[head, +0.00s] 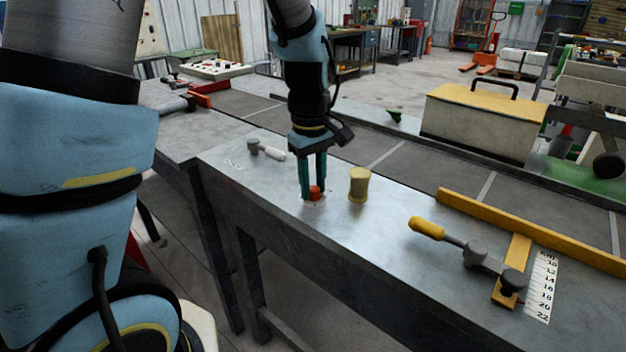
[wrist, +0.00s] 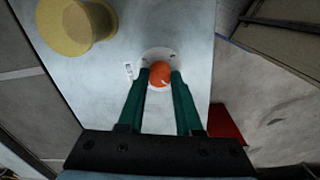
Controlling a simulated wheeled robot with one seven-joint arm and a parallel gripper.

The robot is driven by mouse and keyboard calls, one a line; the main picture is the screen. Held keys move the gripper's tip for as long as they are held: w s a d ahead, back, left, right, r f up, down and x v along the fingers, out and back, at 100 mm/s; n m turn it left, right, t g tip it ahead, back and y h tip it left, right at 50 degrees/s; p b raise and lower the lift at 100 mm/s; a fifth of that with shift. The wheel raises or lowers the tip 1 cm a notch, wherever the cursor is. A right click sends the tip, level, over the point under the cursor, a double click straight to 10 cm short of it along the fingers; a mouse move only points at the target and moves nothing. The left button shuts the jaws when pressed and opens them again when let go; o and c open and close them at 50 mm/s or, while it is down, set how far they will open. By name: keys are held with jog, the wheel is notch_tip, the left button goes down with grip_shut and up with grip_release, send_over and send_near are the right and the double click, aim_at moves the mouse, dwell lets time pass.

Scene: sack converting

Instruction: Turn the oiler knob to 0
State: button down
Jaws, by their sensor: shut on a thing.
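The oiler knob (head: 315,193) is a small orange-red knob on the grey metal bench top (head: 270,200). In the wrist view the knob (wrist: 160,73) sits on a round pale dial plate (wrist: 158,54) with small dark marks. A light line shows on the knob's face; I cannot read any numbers. My gripper (head: 313,190) points down at the knob. Its green fingers (wrist: 160,85) are shut on the knob, one on each side, and hide part of the dial plate.
A yellow spool-shaped piece (head: 359,185) stands close to the right of my gripper. A grey lever with a white handle (head: 268,151) lies behind to the left. A yellow-handled clamp (head: 428,228), a scale (head: 541,287) and a yellow rail (head: 535,231) are at the right. A toolbox (head: 480,122) stands beyond.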

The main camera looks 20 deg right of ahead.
jog(key=shift+n, duration=0.3)
jog(key=c, duration=0.6)
grip_release()
jog(key=r, duration=0.5)
jog(key=r+b, duration=0.1)
jog(key=r, duration=0.4)
jog(key=shift+a+r, duration=0.2)
jog(key=shift+r, duration=0.2)
jog(key=a+f+m, duration=0.1)
jog(key=a+f, duration=0.2)
jog(key=a, duration=0.5)
jog(key=a+f+m+t, duration=0.1)
jog(key=a+f+m, duration=0.1)
jog(key=a, duration=0.7)
jog(key=a+f+m, duration=0.2)
jog(key=a+f, duration=0.3)
jog(key=a, duration=0.3)
jog(key=shift+w+a, duration=0.3)
jog(key=shift+a, duration=0.05)
